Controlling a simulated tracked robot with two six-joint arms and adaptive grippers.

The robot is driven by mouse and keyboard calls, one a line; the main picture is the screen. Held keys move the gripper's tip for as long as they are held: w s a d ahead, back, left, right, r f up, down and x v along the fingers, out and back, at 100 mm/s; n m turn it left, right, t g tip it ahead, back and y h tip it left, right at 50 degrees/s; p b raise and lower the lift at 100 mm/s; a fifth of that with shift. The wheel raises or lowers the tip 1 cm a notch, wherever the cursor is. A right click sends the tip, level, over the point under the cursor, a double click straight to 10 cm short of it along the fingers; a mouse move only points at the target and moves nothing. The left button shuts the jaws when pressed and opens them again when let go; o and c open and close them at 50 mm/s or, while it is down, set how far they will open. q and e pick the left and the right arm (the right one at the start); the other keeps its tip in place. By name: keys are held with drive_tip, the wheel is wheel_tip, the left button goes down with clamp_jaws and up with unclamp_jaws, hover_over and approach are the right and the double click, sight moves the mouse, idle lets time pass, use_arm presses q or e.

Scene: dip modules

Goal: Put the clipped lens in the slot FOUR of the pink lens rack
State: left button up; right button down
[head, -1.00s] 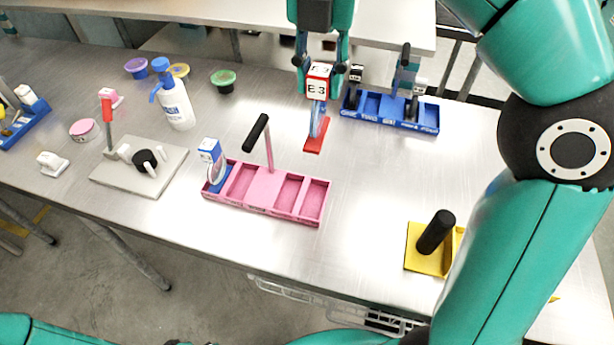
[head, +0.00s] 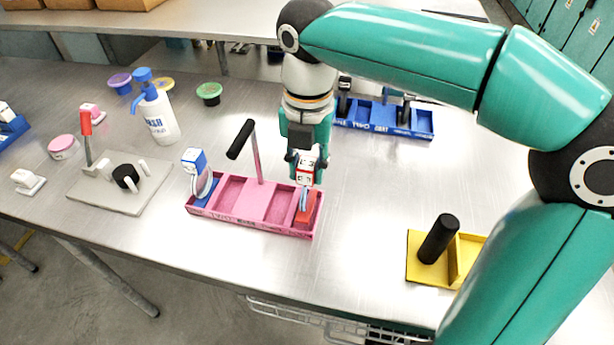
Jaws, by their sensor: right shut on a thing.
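The pink lens rack (head: 233,218) stands on the metal table, with a black-handled post rising from its middle. Its leftmost slot holds a lens with a blue base and a blue-and-white block (head: 194,160). The two slots between look empty. My right gripper (head: 306,165) points down over the rack's right end and is shut on the clipped lens's red, black and white block. The clipped lens (head: 304,200) hangs upright below it, its red foot at the rightmost slot. I cannot tell whether the foot touches the slot floor. My left gripper is out of view.
A blue rack (head: 375,125) with dark-topped pieces stands behind my right gripper. A yellow tray (head: 425,271) with a black handle is at the front right. A grey plate (head: 105,195) and a white pump bottle (head: 158,118) are at left. Bare table lies right of the pink rack.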

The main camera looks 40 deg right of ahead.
drive_tip(key=shift+f, duration=1.25)
drive_tip(key=c, duration=0.9)
unclamp_jaws()
drive_tip(key=shift+f, duration=0.1)
drive_tip(key=shift+o, duration=0.2)
wheel_tip(320, 180, up, 11)
drive_tip(key=shift+r+p, duration=0.1)
drive_tip(key=shift+p, duration=0.95)
drive_tip(key=shift+r, duration=0.55)
